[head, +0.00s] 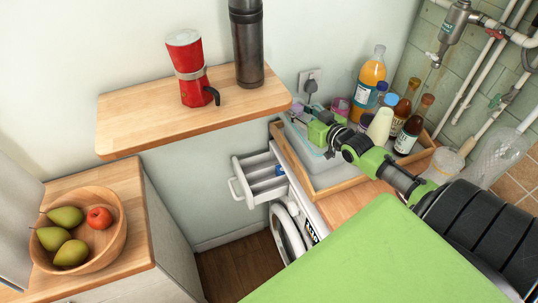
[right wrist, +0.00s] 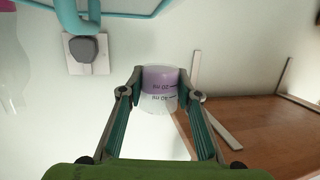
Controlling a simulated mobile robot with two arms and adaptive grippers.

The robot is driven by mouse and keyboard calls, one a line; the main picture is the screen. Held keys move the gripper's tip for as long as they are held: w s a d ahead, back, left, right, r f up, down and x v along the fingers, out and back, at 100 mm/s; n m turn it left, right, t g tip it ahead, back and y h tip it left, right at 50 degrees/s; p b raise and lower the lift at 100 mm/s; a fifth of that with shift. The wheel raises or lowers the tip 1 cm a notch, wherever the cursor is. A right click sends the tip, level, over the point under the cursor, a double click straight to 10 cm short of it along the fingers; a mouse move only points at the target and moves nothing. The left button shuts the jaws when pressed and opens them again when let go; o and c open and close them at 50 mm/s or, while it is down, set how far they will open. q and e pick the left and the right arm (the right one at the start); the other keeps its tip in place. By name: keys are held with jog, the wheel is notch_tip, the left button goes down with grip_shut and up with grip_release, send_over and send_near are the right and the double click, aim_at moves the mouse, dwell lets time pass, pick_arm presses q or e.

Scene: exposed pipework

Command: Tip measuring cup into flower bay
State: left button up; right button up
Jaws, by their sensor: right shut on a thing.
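The measuring cup (right wrist: 160,88) is clear, with purple liquid and marks for 20 ml and 40 ml. My right gripper (right wrist: 160,85) is shut on it, one finger on each side. The right wrist view is upside down, and the cup looks about upright. In the head view the cup (head: 298,117) is small, at the tip of my right gripper. The white drawer (head: 240,178) is pulled out below and left of the cup. It has several bays, one with something blue at its right end. No flower mark is readable. My left gripper is not in view.
A wooden tray (head: 318,192) with several bottles (head: 369,80) lies under and behind my right arm. A wooden shelf (head: 125,128) with a red moka pot (head: 187,68) and a dark flask (head: 246,45) is left of the cup. A fruit bowl (head: 118,237) stands lower left.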

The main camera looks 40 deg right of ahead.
jog(key=shift+d, duration=0.1)
jog(key=shift+a+r, duration=0.1)
jog(key=shift+a, duration=0.1)
jog(key=shift+a+r, duration=0.15)
jog(key=shift+a, duration=0.35)
jog(key=shift+n, duration=0.4)
jog(key=shift+w+f+n+p, duration=0.1)
jog(key=shift+f+n+p, duration=0.2)
jog(key=shift+p, duration=0.2)
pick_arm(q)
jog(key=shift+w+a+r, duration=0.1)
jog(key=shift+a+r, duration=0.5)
pick_arm(e)
jog(key=w+a+f+n+g+h, duration=0.1)
jog(key=a+f+n+g+h, duration=0.1)
jog(key=a+f+n, duration=0.1)
jog(key=shift+w+a+f+n, duration=0.4)
jog(key=shift+a+n, duration=0.5)
jog(key=shift+n, duration=0.3)
